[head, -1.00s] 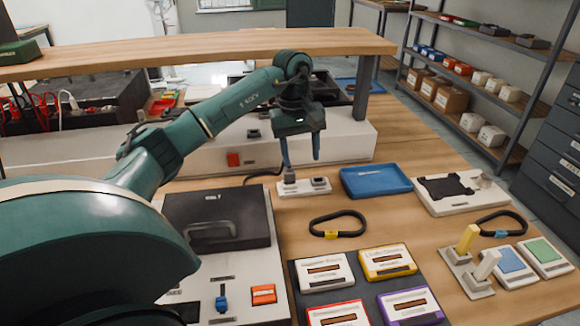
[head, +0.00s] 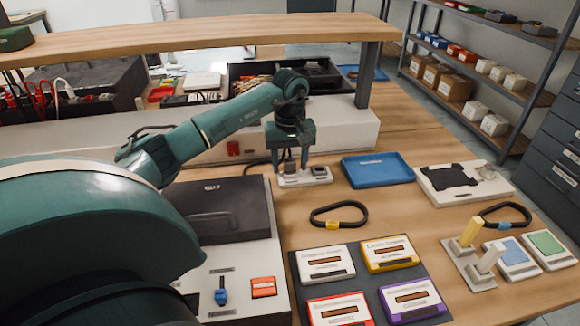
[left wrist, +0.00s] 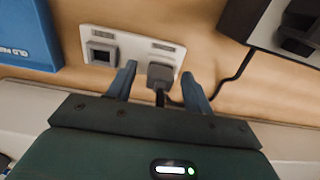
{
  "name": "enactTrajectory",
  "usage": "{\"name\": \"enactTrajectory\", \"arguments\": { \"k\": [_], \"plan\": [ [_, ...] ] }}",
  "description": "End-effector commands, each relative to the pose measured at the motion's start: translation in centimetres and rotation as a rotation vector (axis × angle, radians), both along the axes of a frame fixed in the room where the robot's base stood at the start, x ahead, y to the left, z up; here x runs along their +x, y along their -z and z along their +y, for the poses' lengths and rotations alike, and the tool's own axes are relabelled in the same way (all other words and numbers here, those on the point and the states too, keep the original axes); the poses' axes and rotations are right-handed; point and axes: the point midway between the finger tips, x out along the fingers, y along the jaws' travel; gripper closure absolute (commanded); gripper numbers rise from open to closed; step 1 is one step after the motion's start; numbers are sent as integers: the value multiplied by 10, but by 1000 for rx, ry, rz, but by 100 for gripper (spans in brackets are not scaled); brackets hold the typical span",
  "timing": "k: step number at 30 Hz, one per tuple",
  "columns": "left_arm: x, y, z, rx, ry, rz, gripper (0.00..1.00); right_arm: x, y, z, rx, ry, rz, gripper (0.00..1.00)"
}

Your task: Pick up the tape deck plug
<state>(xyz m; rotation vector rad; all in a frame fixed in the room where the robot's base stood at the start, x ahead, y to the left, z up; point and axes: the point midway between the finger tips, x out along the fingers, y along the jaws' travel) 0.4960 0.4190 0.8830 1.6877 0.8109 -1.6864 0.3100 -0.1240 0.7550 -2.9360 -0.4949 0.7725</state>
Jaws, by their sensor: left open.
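The tape deck plug (left wrist: 161,75) is a dark grey block with a black cord, seated in one socket of a pale two-socket strip (left wrist: 132,52). The strip also shows in the head view (head: 306,180), lying on the bench. My left gripper (head: 290,160) points down over the plug's end of the strip. In the left wrist view its two blue fingers (left wrist: 159,78) stand open on either side of the plug, with gaps visible. The strip's other socket (left wrist: 101,53) has a grey square frame. My right gripper is not in view.
A blue tray (head: 378,169) lies just right of the strip. A dark-lidded deck (head: 215,220) stands on the left. A black belt loop (head: 338,214) and labelled cassettes (head: 388,254) lie in front. An overhead wooden shelf (head: 190,44) spans behind the arm.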

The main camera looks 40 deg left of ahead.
Motion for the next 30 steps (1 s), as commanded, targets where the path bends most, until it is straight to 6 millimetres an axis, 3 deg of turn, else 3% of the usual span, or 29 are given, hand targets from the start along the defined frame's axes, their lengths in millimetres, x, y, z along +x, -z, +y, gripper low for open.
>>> {"name": "enactTrajectory", "arguments": {
  "k": [2, 18, 26, 30],
  "plan": [
    [0, 0, 0, 0, 0, 0, 49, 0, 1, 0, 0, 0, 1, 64],
    [0, 0, 0, 0, -1, 0, 93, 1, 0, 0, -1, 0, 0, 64],
    [0, -3, 0, 0, -1, -1, 94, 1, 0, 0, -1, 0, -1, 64],
    [1, -21, 1, 0, -2, -5, 94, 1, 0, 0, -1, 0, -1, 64]
  ]
}}
